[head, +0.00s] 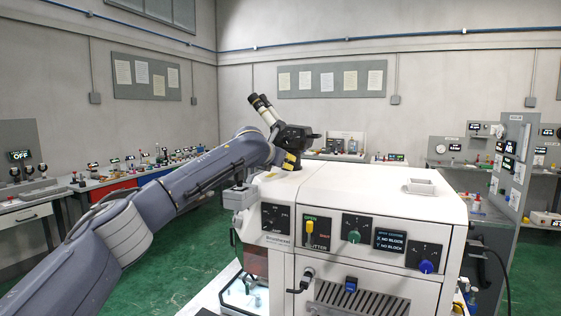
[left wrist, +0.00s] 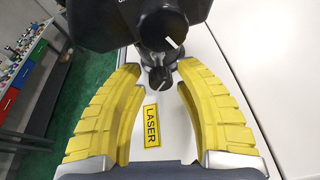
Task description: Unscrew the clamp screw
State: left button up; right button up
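My left gripper (head: 290,161) reaches over the top left of the white machine (head: 375,190), at the base of a black microscope-like head (head: 293,135). In the left wrist view its two yellow fingers (left wrist: 159,72) are spread apart. A small dark knob (left wrist: 160,79) with a white mark sits between the fingertips, with gaps at both sides. A larger black knob (left wrist: 162,31) with a white line is just beyond it on the black housing (left wrist: 110,28). I cannot tell for sure which knob is the clamp screw. My right gripper is not in view.
A yellow LASER label (left wrist: 152,126) lies on the white top between the fingers. The machine's front carries a control panel with a green knob (head: 354,237) and a blue knob (head: 426,267). A small white square holder (head: 420,186) stands on its top right. Benches line the walls.

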pick_arm(q)
jog(key=v, duration=1.2)
